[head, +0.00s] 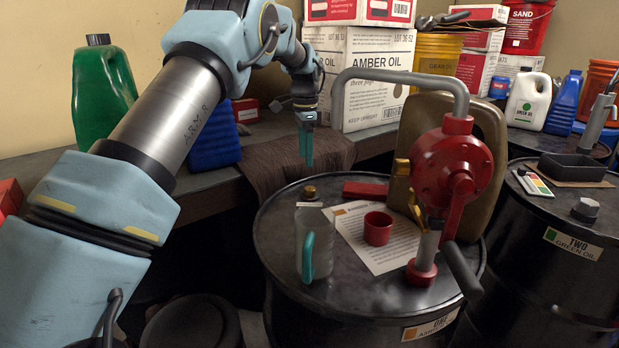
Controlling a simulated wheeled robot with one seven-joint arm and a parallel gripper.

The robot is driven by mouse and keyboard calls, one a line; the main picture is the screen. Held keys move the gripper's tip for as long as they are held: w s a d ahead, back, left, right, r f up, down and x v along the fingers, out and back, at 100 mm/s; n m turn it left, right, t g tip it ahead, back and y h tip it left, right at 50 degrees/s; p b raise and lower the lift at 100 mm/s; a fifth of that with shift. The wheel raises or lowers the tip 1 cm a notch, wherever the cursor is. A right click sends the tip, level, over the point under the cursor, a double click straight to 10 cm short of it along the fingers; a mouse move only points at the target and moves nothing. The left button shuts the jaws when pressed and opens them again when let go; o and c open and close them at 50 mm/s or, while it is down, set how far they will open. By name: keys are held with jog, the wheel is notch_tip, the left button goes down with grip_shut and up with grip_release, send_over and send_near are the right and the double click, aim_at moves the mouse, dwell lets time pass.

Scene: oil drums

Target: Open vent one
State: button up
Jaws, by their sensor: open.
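Drum one (285,235) is a black drum in the middle, with a label (430,328) reading ONE on its front. A red rotary pump (450,165) with a grey curved spout stands on its lid. I cannot clearly make out a vent on this lid; the pump, papers and vessels cover parts of it. A clear container (313,243) with a brass-coloured cap (309,192) and a teal handle stands at the lid's left. My gripper (306,155) points down, open and empty, above the drum's back left edge. It appears apart from everything.
A red cup (378,228) and a paper sheet (385,254) lie on the lid, with a red object (365,190) behind. A tan jerrycan (475,120) stands behind the pump. Drum two (525,255) is at right, carrying a black tray (572,166) and a dark cap (585,210).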

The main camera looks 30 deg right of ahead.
aim_at(310, 188)
jog(key=f+p, duration=0.1)
jog(key=f, duration=0.2)
jog(key=d+f+p, duration=0.1)
jog(key=f, duration=0.3)
jog(key=f+p, duration=0.1)
jog(key=f, duration=0.2)
jog(key=shift+s+d+f+p, duration=0.15)
jog(key=shift+f+p, duration=0.15)
jog(key=shift+f, duration=0.05)
grip_shut()
